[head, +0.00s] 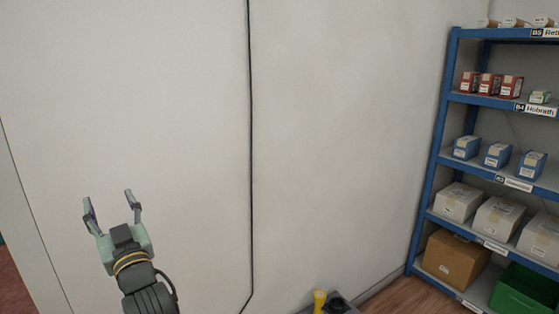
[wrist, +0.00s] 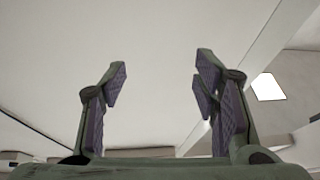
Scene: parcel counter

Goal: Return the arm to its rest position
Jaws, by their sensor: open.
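My gripper (head: 110,202) is at the lower left of the head view, raised in front of a pale wall. Its two fingers point up and stand apart, with nothing between them. In the wrist view my gripper (wrist: 162,85) also shows open and empty, its dark finger pads facing each other.
A blue shelf rack (head: 433,160) with small boxes, white parcels, a brown carton (head: 452,257) and a green crate (head: 522,290) stands at the right. A yellow object (head: 319,300) is at the bottom edge. The wall (head: 340,130) between is bare except for a dark cable (head: 250,130).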

